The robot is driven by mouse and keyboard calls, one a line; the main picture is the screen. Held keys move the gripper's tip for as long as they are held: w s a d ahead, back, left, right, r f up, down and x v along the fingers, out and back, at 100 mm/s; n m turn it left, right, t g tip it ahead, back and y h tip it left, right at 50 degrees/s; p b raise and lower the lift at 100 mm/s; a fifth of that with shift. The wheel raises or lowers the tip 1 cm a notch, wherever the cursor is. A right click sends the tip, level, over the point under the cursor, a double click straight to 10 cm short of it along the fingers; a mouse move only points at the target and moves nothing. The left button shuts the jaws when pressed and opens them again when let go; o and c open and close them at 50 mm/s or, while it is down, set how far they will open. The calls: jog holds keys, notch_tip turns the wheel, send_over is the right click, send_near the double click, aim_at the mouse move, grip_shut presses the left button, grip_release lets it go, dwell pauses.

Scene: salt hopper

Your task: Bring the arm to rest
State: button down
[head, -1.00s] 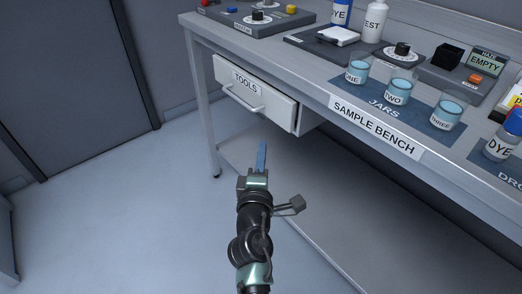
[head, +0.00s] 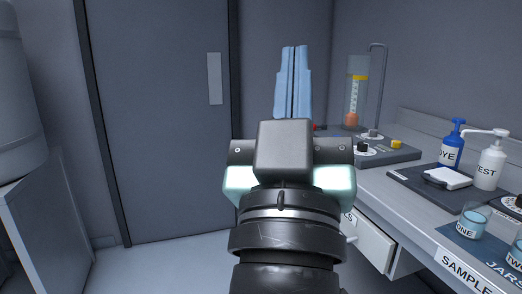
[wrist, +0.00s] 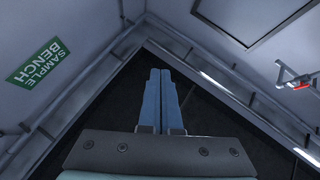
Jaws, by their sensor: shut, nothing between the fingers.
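My gripper (head: 293,85) stands upright in the middle of the head view, its two blue fingers together with nothing between them. My dark wrist is below it, large and close to the camera. In the wrist view my gripper (wrist: 160,100) also shows with its fingers side by side, against a dark area between grey walls. The fingers appear clear of the bench (head: 425,242), which lies to the right in the head view. My wrist and gripper hide part of the bench's left end and part of the drawer (head: 370,238).
On the bench are a control box (head: 385,152), a blue DYE bottle (head: 450,150), a white TEST bottle (head: 490,165) and jar ONE (head: 473,222). A tall clear cylinder (head: 355,90) stands behind. A grey door (head: 150,130) is at left, and a large grey vessel (head: 20,100) at far left.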

jog(key=s+a+r+t+y, duration=0.2)
jog(key=s+a+r+y, duration=0.1)
jog(key=s+r, duration=0.15)
notch_tip(320, 180, up, 29)
jog(key=s+p, duration=0.1)
jog(key=p, duration=2.8)
jog(key=shift+s, duration=0.1)
